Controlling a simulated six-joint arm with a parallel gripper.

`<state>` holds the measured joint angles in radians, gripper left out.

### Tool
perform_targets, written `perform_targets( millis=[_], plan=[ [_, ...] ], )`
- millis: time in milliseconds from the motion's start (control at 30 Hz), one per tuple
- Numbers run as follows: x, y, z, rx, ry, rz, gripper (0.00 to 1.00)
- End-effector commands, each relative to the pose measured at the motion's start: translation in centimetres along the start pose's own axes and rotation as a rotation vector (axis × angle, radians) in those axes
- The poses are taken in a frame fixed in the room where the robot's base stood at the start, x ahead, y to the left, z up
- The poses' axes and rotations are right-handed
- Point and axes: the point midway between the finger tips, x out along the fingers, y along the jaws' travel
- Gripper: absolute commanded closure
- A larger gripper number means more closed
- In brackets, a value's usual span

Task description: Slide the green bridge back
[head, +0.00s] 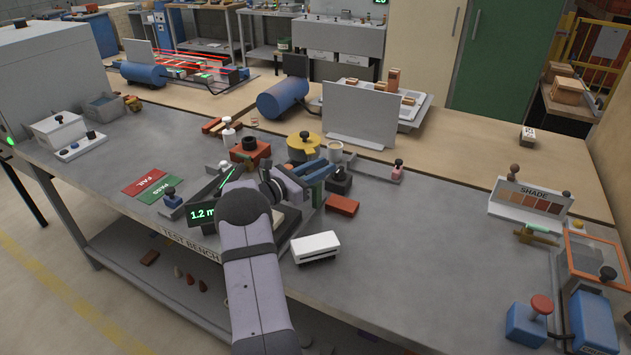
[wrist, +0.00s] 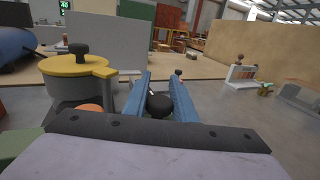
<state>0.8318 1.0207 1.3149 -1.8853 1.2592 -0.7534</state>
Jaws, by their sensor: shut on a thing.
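My gripper (head: 325,172) is at the middle of the grey bench, low over its top. In the wrist view its two blue fingers (wrist: 160,100) are shut on a round black knob (wrist: 158,107). A dark block (head: 339,184) shows just under the fingers in the head view. A green upright piece (head: 318,192) stands just beside the gripper, partly hidden by it. A green part (wrist: 18,145) also shows at the lower left of the wrist view. I cannot tell whether the knob belongs to the green piece.
A yellow-lidded pot (head: 303,147) with a black knob stands close behind the gripper. A cup (head: 335,152) and a pink-knobbed piece (head: 397,171) are nearby. A red brick (head: 342,205) and a white block (head: 316,247) lie in front. The bench to the right is mostly clear.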

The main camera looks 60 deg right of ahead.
Motion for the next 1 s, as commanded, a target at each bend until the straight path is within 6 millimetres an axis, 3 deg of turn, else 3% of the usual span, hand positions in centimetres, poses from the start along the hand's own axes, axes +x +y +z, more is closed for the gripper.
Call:
perform_targets(
  millis=[267,300,333,733,1000],
  plan=[
    [0.0,0.1,0.0,-0.005,0.001,0.003,1.0],
    [0.0,0.1,0.0,-0.005,0.001,0.003,0.66],
    [0.0,0.1,0.0,-0.005,0.001,0.003,0.59],
    [-0.4,0.1,0.0,-0.003,0.0,0.001,0.59],
    [-3.6,0.2,-0.2,-0.003,0.0,0.005,0.59]
  ],
)
